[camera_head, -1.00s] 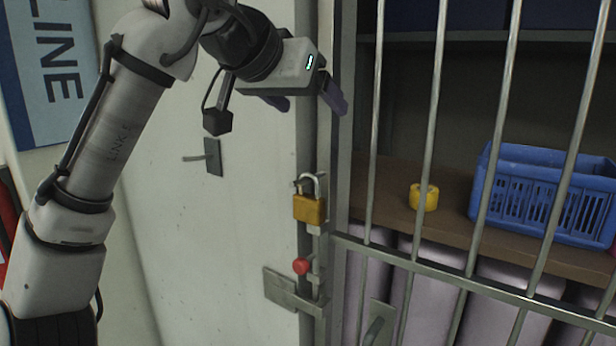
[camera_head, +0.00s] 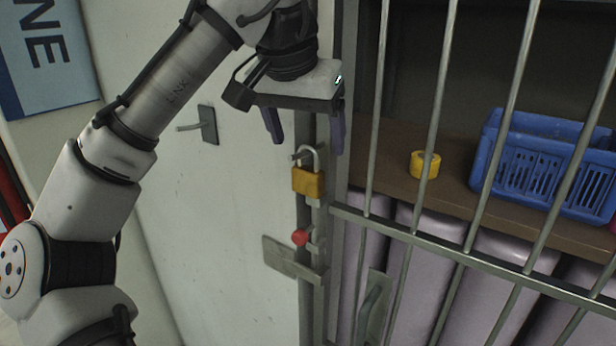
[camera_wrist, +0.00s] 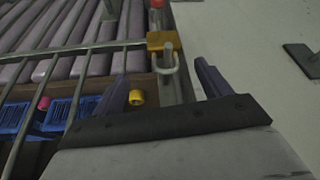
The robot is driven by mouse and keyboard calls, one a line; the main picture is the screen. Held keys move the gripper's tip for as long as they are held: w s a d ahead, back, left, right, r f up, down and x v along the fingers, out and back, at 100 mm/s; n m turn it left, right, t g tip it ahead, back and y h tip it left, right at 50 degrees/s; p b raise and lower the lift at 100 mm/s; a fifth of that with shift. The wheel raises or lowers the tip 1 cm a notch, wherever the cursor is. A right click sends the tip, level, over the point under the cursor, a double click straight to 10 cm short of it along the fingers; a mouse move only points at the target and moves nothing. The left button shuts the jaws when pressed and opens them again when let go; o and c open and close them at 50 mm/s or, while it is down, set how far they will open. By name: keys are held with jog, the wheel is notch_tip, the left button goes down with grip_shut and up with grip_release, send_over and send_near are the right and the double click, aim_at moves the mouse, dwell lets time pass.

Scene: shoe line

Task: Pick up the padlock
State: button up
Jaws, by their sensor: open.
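The padlock (camera_head: 308,182) has a brass body and a pale metal shackle. It hangs upright at the edge of the barred gate, its shackle around a dark peg. My gripper (camera_head: 307,148) points down just above it, fingers apart and empty, one to each side of the shackle's top in the head view. In the wrist view the padlock (camera_wrist: 163,45) is upside down, beyond the fingertips of my gripper (camera_wrist: 160,72) and roughly between them. I cannot tell the exact depth gap between fingers and padlock.
A red knob (camera_head: 300,237) and a metal latch plate (camera_head: 290,259) are below the padlock. Gate bars (camera_head: 434,120) stand to the right, with a yellow roll (camera_head: 424,165) and a blue crate (camera_head: 545,165) on a shelf behind them. A door handle (camera_head: 207,125) is on the pale panel left.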

aim_at(307, 151)
jog(key=shift+w+a+p+x, duration=0.15)
jog(key=shift+p+x, duration=0.3)
jog(key=shift+x, duration=0.9)
jog(key=shift+w+a+p+x, duration=0.15)
jog(key=shift+p+x, duration=0.3)
jog(key=shift+x, duration=0.9)
jog(key=shift+c, duration=0.5)
jog(key=c, duration=1.1)
jog(key=shift+r, duration=0.2)
jog(key=shift+r+b, duration=0.25)
jog(key=shift+b, duration=0.1)
jog(key=shift+s+a+r, duration=0.15)
jog(key=shift+s+a, duration=0.05)
jog(key=s+a+f+b, duration=0.1)
jog(key=s+a+b, duration=0.2)
jog(key=s, duration=0.6)
jog(key=s+a+f+b, duration=0.1)
jog(key=s+a+b, duration=0.2)
jog(key=s+a, duration=0.3)
jog(key=s, duration=0.3)
jog(key=shift+s+a+b, duration=0.25)
jog(key=shift+s+b, duration=0.05)
jog(key=shift+b, duration=0.05)
